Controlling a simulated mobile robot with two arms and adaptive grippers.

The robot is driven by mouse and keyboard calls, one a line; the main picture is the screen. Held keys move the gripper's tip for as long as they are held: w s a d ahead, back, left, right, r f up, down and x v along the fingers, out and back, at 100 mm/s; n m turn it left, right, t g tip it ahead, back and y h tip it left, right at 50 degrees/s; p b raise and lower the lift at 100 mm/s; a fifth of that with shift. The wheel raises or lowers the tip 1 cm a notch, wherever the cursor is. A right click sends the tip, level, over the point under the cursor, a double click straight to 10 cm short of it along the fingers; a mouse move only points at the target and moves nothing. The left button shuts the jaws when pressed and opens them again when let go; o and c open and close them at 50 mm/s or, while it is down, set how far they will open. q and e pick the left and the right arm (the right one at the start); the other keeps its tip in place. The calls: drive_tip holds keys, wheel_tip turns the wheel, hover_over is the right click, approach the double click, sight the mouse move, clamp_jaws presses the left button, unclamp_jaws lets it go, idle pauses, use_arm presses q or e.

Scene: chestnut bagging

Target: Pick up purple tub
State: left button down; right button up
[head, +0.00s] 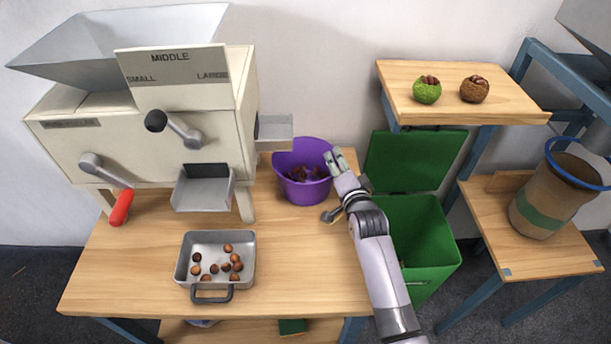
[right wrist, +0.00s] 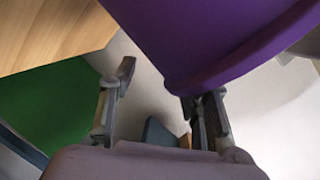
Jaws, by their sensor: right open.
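The purple tub (head: 290,190) stands upright at the back right of the wooden table, with several brown chestnuts inside. My right gripper (head: 337,159) is at the tub's right side, close to its rim. In the right wrist view the purple tub (right wrist: 215,40) fills the top. My right gripper (right wrist: 165,95) is open there, with one finger close against the tub's rim and the other out to the left. I cannot tell whether the rim is between the fingers. My left gripper is not in view.
A sorting machine (head: 190,95) stands left of the tub. A metal tray (head: 183,270) with several chestnuts lies at the table's front. A green bin (head: 425,235) is right of the table. A shelf (head: 450,105) holds two round burrs.

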clamp_jaws()
idle(0.5)
drive_tip(key=shift+r, duration=0.15)
idle(0.4)
